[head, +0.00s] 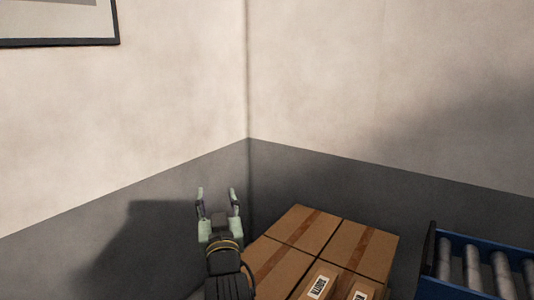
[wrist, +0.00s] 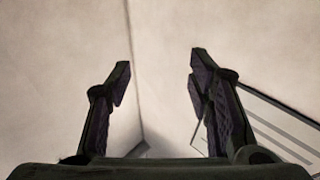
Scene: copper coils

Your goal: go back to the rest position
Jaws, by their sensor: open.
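My gripper (head: 218,201) is open and empty, its two pale green fingers pointing up in the head view. No copper coil shows in either view.
Taped cardboard boxes (head: 304,228) are packed together at the lower middle, with smaller labelled boxes (head: 319,285) in front. A blue roller conveyor (head: 450,240) stands at the right. Two walls meet in a corner behind. A framed picture (head: 60,42) hangs upper left.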

